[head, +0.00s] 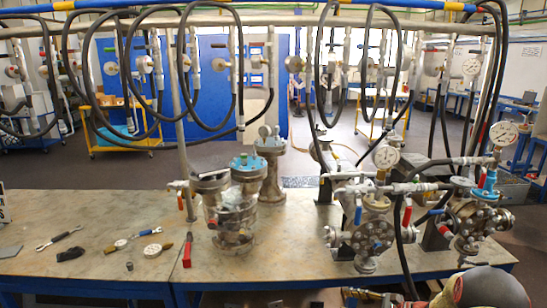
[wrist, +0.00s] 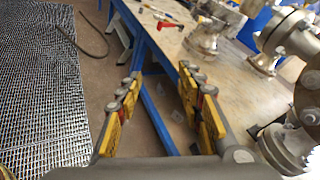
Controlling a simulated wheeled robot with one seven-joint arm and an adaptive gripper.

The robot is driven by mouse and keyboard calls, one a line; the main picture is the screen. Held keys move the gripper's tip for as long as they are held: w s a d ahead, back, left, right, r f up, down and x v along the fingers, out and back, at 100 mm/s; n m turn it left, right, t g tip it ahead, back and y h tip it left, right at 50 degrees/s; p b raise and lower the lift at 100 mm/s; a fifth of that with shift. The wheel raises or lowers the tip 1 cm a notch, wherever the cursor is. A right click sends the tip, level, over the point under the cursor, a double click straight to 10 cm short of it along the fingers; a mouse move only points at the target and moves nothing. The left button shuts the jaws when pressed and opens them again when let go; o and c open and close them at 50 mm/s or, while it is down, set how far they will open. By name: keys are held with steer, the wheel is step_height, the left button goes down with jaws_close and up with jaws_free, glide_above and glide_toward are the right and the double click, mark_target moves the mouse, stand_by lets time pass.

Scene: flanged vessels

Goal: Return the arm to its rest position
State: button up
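My gripper (wrist: 161,100) shows in the wrist view with its two yellow-padded fingers spread wide apart. It is open and nothing is between the fingers. Beyond the fingers are the blue table leg, the floor and the edge of the workbench (wrist: 222,72). In the head view part of my arm (head: 490,288) shows at the bottom right, in front of the bench. The fingers cannot be made out in the head view.
The workbench (head: 110,225) carries flanged vessels (head: 232,215) in the middle and a valve assembly with gauges (head: 375,225) at the right. Loose tools, including a wrench (head: 60,237) and a red-handled tool (head: 187,250), lie at the left. A metal grating (wrist: 40,90) covers the floor beside the bench.

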steer(key=s+a+r+n+g+h, duration=0.25)
steer(key=s+r+n, duration=0.2)
steer(key=s, duration=0.45)
steer(key=s+a+r+n+g+h, duration=0.1)
steer(key=s+r+n+g+h, duration=0.3)
steer(key=s, duration=0.6)
steer(key=s+a+r+n+g+h, duration=0.1)
steer(key=s+r+n+h, duration=0.3)
steer(key=s, duration=0.5)
steer(key=s+a+r+n+t+h, duration=0.2)
steer(key=s+r+n+t, duration=0.3)
steer(key=s+r, duration=0.6)
step_height(320, 180, up, 3)
steer(key=shift+s+a+f+n, duration=0.2)
steer(key=shift+a+n, duration=0.5)
steer(key=shift+n, duration=0.45)
